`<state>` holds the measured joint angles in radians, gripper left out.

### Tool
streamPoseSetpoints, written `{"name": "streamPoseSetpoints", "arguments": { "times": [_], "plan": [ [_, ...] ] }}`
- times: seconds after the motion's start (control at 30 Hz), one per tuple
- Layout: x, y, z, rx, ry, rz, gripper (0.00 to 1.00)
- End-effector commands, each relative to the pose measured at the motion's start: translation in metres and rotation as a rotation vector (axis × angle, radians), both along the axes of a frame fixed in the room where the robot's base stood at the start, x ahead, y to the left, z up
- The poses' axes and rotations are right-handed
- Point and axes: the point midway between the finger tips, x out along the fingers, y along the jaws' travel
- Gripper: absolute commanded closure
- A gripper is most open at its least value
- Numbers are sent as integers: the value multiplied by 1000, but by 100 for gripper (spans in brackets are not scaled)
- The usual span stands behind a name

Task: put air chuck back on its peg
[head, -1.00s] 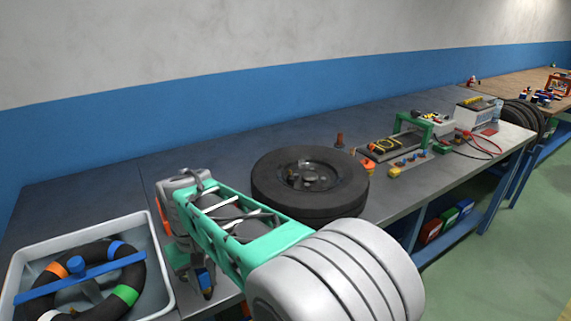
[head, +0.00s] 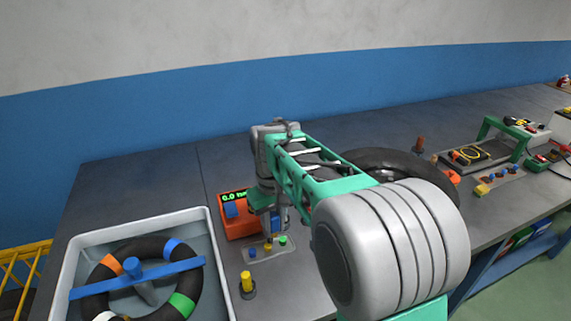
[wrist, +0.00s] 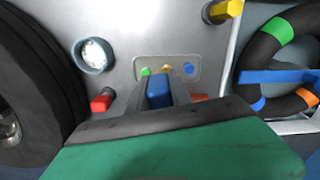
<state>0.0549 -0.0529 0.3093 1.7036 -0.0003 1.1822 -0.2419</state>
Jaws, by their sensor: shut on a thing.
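My gripper (head: 276,222) is low over the bench, just behind a small plate. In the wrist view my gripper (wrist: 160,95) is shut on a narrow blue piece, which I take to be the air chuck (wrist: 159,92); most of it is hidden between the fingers. A yellow upright peg (head: 247,284) on a dark round base stands near the bench's front edge; it also shows at the top of the wrist view (wrist: 226,11). A red-tipped peg (wrist: 102,100) stands to the left in the wrist view. I cannot tell which is the chuck's peg.
The small plate (head: 288,252) carries green, yellow and blue knobs. An orange box with a green display (head: 238,221) stands left of my gripper. A grey tray (head: 68,262) holds a ring-shaped tube. A tyre (head: 385,160) lies behind my arm. A silver round cup (wrist: 94,55) stands nearby.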

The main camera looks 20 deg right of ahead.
Motion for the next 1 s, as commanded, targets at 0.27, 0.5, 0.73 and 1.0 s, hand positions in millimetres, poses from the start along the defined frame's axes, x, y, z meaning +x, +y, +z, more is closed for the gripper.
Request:
{"name": "streamPoseSetpoints", "arguments": {
  "times": [0.27,0.5,0.73,1.0],
  "plan": [
    [121,-58,30,2,4,595,100],
    [171,-104,16,2,1,951,100],
    [174,-110,2,1,0,991,100],
    [173,-110,-26,1,-1,988,100]
  ]
}}
